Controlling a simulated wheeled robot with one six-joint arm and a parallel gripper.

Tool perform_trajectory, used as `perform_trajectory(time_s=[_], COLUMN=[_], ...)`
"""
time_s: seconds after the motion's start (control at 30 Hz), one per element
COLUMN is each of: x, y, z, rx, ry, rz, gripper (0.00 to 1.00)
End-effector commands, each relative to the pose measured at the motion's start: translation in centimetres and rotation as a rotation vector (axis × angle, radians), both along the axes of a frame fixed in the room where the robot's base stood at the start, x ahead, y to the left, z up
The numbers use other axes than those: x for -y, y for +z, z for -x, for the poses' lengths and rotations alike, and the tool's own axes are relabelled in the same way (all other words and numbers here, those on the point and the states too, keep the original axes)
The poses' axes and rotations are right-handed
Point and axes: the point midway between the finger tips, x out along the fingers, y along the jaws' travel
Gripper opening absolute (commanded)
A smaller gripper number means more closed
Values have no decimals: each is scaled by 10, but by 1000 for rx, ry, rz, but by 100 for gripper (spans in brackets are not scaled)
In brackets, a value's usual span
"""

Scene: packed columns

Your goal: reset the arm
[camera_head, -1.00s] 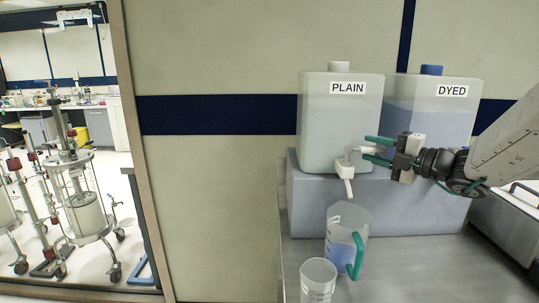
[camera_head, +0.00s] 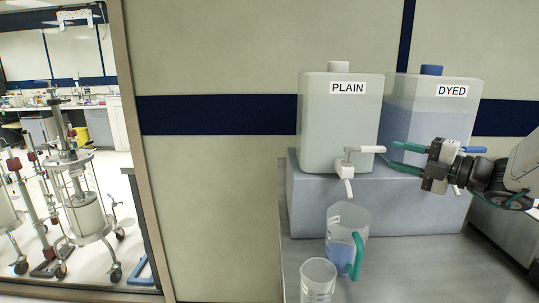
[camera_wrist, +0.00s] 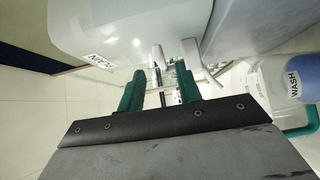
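My gripper (camera_head: 406,157) is open and empty, its two green fingers apart and pointing left, in front of the DYED carboy (camera_head: 432,104). The fingertips are a little to the right of the white tap handle (camera_head: 372,149) of the PLAIN carboy (camera_head: 338,122) and look clear of it. In the wrist view, the green fingers (camera_wrist: 156,85) are spread, with the white tap and the PLAIN carboy (camera_wrist: 110,25) beyond them. The DYED carboy's blue tap handle (camera_head: 474,149) shows just right of my gripper; the rest of that tap is largely hidden by it.
A pitcher with a green handle (camera_head: 345,240), holding bluish liquid, stands under the PLAIN spout. A clear beaker (camera_head: 318,281) stands in front of it. Both carboys stand on a grey block (camera_head: 400,218). The wrist view shows a container labelled WASH (camera_wrist: 295,85) at right.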

Motion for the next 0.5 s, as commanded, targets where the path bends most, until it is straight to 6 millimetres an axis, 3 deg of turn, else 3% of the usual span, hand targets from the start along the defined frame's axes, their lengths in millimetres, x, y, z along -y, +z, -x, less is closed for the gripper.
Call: perform_trajectory(time_s=[0.17, 0.27, 0.37, 0.5], x=[0, -5, -17, -45], y=[0, -10, -36, -63], z=[0, 5, 25, 73], rx=[56, 161, 308, 610], ry=[0, 37, 154, 436], rz=[59, 219, 476, 867], gripper=[35, 35, 35, 35])
